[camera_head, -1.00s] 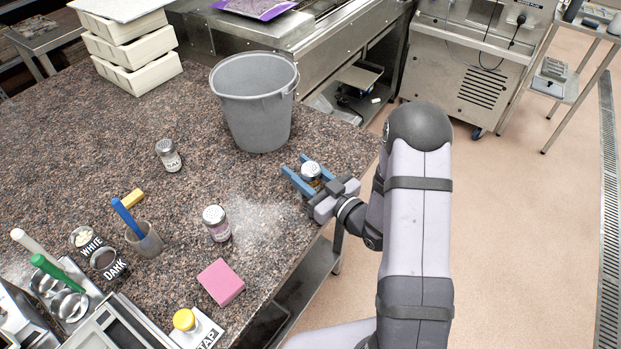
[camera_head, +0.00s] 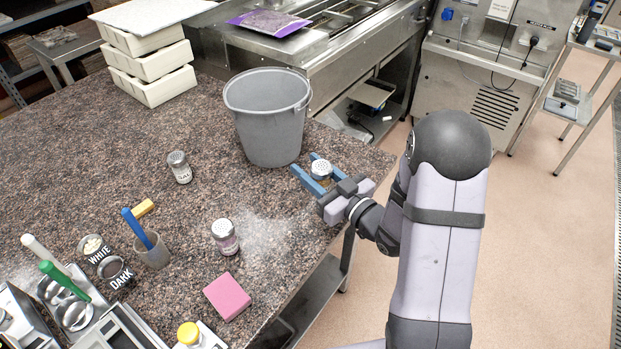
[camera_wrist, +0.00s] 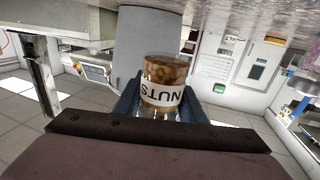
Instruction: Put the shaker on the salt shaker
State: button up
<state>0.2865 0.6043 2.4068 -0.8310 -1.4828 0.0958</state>
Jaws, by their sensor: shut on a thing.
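The salt shaker (camera_head: 180,167) stands upright on the speckled counter, with a metal lid and a white label. My gripper (camera_head: 315,172) is at the counter's right edge, to the right of the salt shaker, and is shut on a nuts shaker (camera_head: 321,167). In the wrist view, this nuts shaker (camera_wrist: 165,82) is between the blue fingers, with brown contents and a "NUTS" label. A third shaker (camera_head: 225,237), with a metal lid and pinkish body, stands nearer the front, apart from both.
A grey bucket (camera_head: 268,125) stands just behind my gripper. White powder (camera_head: 262,237) lies on the counter beside the third shaker. A pink sponge (camera_head: 227,297) and a cup with a blue-handled tool (camera_head: 152,250) are in front. The counter around the salt shaker is clear.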

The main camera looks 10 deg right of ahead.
jog(key=shift+r, duration=2.05)
jog(key=shift+r, duration=0.1)
